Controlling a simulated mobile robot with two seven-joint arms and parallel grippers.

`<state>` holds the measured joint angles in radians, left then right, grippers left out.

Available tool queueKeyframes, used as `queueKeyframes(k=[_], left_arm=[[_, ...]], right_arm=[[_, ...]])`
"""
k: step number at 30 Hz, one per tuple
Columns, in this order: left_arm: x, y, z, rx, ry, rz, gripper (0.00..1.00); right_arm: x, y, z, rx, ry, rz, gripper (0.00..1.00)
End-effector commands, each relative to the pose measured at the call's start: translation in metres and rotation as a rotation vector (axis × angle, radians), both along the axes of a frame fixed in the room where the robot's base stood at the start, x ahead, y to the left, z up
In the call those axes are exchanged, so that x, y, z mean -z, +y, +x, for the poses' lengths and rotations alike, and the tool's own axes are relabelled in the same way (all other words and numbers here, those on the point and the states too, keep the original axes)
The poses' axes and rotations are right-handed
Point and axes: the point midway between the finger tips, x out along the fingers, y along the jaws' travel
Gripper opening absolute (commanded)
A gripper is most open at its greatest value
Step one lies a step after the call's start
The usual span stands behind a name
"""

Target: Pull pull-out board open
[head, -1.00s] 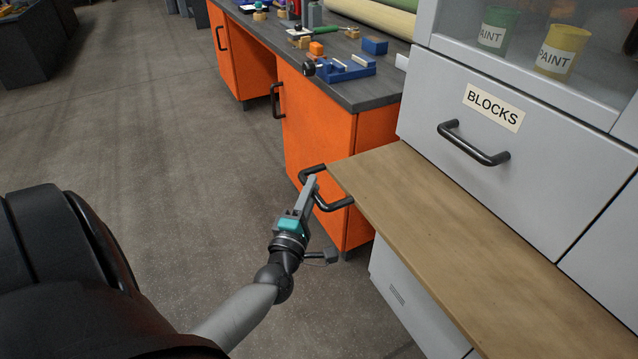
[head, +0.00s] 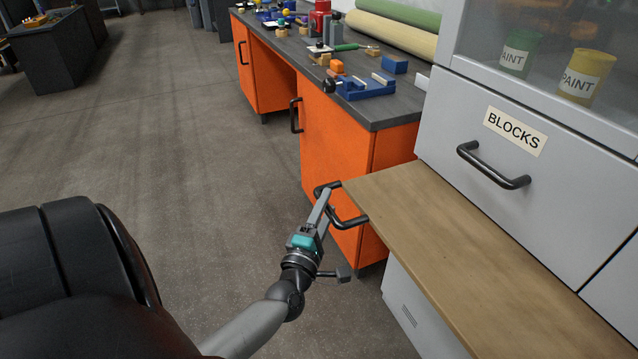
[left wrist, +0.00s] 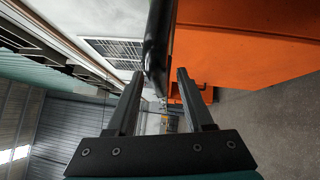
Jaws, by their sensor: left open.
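The pull-out board (head: 450,232) is a flat wooden slab that sticks out from the grey cabinet below the BLOCKS drawer. A dark bar handle (head: 346,221) is on its front end. My left gripper (head: 324,201) is at this handle, its fingers angled up to it. In the left wrist view the dark handle (left wrist: 157,45) runs between the two open fingers (left wrist: 158,85). I cannot tell whether either finger touches it. My right gripper is not in view.
The BLOCKS drawer (head: 513,175) with its own handle is above the board. An orange workbench (head: 340,135) stands just behind the board's end, with a blue vise (head: 365,87) and tools on top. Open floor (head: 190,150) lies to the left.

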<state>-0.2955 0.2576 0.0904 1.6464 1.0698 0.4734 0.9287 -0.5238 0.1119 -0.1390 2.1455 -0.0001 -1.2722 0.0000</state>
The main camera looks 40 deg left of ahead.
Motion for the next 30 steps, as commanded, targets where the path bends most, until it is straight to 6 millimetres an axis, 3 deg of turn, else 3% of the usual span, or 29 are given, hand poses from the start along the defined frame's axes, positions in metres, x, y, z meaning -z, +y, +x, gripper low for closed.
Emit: queueKeyframes(k=[5,21,30], left_arm=[[0.003,-0.008,-0.018,0.002,0.005,-0.002,0.52],[0.018,-0.051,-0.120,0.001,0.004,-0.001,0.52],[0.021,-0.059,-0.138,0.000,0.001,-0.001,0.52]], right_arm=[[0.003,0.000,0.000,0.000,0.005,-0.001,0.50],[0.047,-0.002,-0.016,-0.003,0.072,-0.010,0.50],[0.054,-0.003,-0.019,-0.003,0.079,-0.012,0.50]])
